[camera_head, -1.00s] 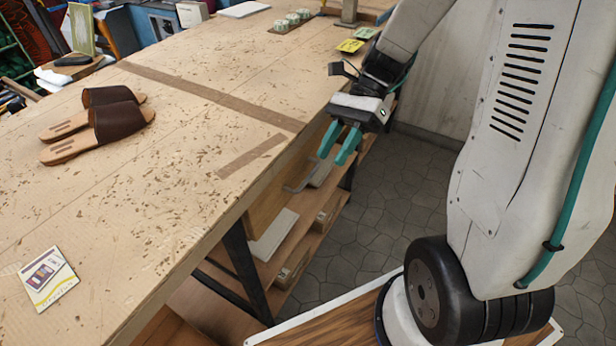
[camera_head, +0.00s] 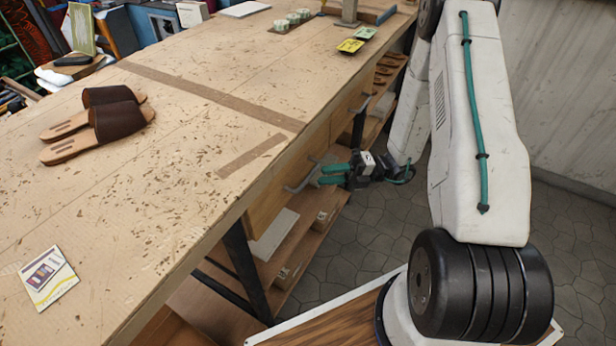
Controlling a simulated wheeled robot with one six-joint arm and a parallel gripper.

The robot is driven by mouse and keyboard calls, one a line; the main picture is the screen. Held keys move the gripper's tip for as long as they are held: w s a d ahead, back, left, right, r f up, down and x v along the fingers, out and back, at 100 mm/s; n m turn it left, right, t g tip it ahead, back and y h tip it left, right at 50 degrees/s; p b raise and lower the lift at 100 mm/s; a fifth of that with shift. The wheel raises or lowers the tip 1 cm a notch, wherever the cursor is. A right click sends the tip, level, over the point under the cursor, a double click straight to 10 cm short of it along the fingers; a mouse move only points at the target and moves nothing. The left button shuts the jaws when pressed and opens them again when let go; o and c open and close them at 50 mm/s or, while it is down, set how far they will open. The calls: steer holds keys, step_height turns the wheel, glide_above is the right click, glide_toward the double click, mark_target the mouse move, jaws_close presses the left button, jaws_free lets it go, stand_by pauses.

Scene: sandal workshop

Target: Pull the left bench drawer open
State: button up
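The left bench drawer (camera_head: 268,207) is the nearer one under the bench's right edge, and its front looks flush with the bench. Its grey bar handle (camera_head: 297,187) sticks out from the front. My gripper (camera_head: 318,177) is level with this handle, with its two teal fingers pointing left at it. A gap shows between the fingers, and their tips are at or very near the handle's outer bar. I cannot tell whether they touch it. A second drawer handle (camera_head: 361,106) shows farther along the bench.
The bench top (camera_head: 180,195) holds a pair of brown sandals (camera_head: 118,122), a card (camera_head: 48,278) and small green and yellow packets (camera_head: 350,45). A lower shelf (camera_head: 315,238) with boxes and a dark bench leg (camera_head: 246,268) lie below the drawer. The stone floor (camera_head: 365,235) to the right is clear.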

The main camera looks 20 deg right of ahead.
mark_target(308, 176)
steer(key=x, duration=0.6)
jaws_close()
